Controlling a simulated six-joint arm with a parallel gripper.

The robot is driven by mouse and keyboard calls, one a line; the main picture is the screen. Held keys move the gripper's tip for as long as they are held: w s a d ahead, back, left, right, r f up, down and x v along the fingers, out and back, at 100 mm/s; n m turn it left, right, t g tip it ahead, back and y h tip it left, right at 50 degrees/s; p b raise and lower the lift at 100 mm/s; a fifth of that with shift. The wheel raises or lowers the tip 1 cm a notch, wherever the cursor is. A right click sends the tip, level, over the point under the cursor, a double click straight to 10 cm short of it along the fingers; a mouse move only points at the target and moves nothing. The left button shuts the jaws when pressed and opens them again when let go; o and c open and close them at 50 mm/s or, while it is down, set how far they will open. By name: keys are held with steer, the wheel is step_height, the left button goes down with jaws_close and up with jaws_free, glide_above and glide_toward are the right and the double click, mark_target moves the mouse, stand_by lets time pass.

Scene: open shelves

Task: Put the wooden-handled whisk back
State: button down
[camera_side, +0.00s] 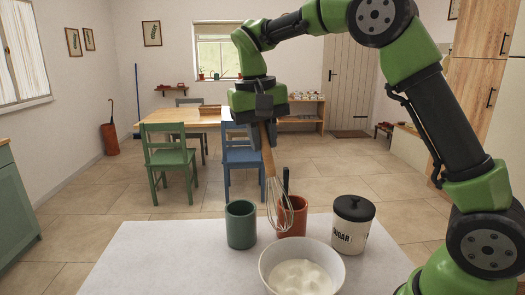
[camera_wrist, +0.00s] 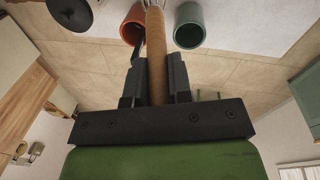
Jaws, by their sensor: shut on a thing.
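The whisk (camera_side: 274,188) has a wooden handle and a wire head. My gripper (camera_side: 262,122) is shut on the upper handle and holds the whisk tilted slightly, wires down. In the wrist view the handle (camera_wrist: 156,60) runs between the fingers of my gripper (camera_wrist: 157,80). The wire head overlaps the red-orange pot (camera_side: 294,222) in the side view; I cannot tell whether it is in front of it or inside it. A dark-handled utensil (camera_side: 286,180) stands in that pot. A green pot (camera_side: 240,226) stands to its left.
A white bowl (camera_side: 334,262) with pale contents stands in front of the pots. A sugar jar (camera_side: 351,225) with a black lid is at the right. The white tabletop (camera_side: 150,262) is clear on the left.

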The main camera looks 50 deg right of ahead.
steer(key=shift+r, duration=0.35)
